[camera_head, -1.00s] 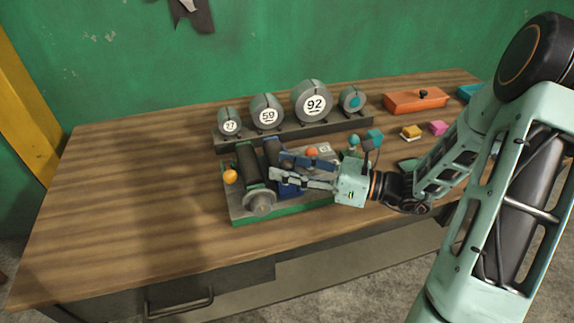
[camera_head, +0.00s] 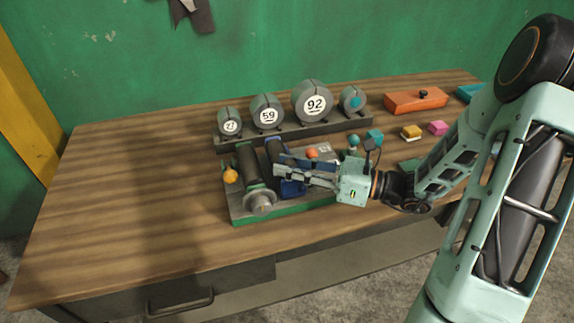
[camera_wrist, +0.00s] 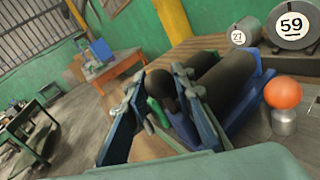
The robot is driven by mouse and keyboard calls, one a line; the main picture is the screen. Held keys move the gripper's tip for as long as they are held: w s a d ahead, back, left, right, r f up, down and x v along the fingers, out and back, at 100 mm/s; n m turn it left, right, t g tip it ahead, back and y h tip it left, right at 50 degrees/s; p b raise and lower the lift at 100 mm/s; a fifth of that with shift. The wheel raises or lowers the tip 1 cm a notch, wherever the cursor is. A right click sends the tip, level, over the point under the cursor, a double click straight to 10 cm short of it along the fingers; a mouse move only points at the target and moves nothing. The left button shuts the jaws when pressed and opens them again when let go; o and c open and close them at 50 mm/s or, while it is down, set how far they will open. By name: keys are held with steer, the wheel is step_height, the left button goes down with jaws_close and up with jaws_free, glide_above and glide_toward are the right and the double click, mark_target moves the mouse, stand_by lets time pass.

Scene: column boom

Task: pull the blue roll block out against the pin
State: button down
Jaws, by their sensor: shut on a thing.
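The blue roll block (camera_head: 291,188) sits on the green-edged grey fixture (camera_head: 240,215), with a dark roller lying in it. My gripper (camera_head: 277,171) reaches in from the right and is shut on the block; its fingers hide part of it. In the wrist view, the blue block (camera_wrist: 243,104) shows right of my gripper (camera_wrist: 158,92), and a dark roller end shows between the fingers. A green block with a dark roller (camera_head: 248,165) lies to the left, with a gap between them. An orange ball knob (camera_head: 312,153) stands behind the blue block, on a metal post in the wrist view.
A grey wheel (camera_head: 260,204) is at the fixture's front and a yellow ball (camera_head: 230,176) at its left. Numbered round weights (camera_head: 267,112) stand on a rack behind. An orange box (camera_head: 416,101) and small blocks lie at right. The table's left side is clear.

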steer(key=d, duration=0.3)
steer(key=shift+w+p, duration=0.3)
steer(key=shift+w, duration=0.1)
steer(key=c, duration=1.6)
jaws_free()
steer(key=shift+a, duration=0.1)
steer(key=v, duration=1.2)
steer(key=shift+r, duration=0.1)
